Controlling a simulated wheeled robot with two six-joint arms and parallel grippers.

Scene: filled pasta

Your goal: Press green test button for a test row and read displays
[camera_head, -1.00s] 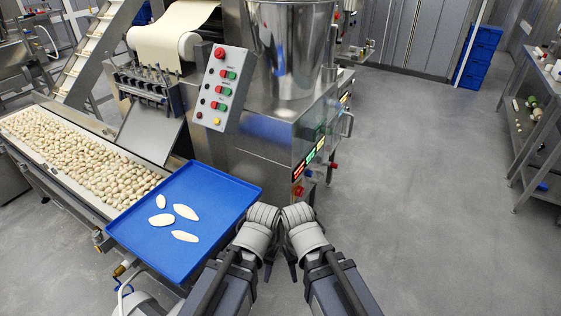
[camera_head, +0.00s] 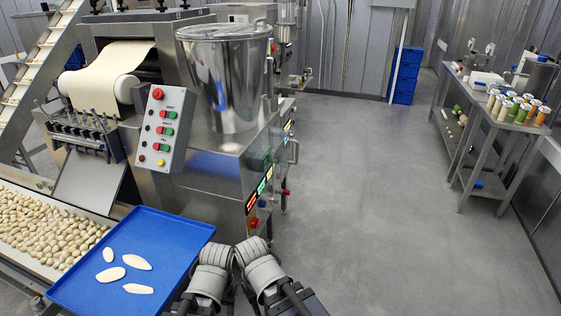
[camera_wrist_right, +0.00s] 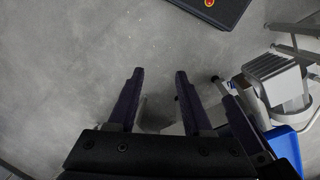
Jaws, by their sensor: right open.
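A slanted control panel (camera_head: 165,130) on the machine faces me. It has a red knob (camera_head: 157,94) on top and rows of red and green buttons (camera_head: 168,131). A yellow button (camera_head: 161,162) sits at its bottom. Lit displays in red, green and orange (camera_head: 259,186) run along the machine's side, too small to read. My left gripper (camera_head: 213,262) and right gripper (camera_head: 258,268) are low in the head view, side by side, short of the panel. The right wrist view shows the right fingers (camera_wrist_right: 160,74) apart and empty, above the floor. The left fingers' opening is hidden.
A blue tray (camera_head: 175,228) with several pale dough pieces is at lower left, close to my left gripper. A conveyor of pasta (camera_head: 40,225) lies behind it. A steel hopper (camera_head: 225,85) tops the machine. A table with jars (camera_head: 490,95) stands at right; the middle floor is clear.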

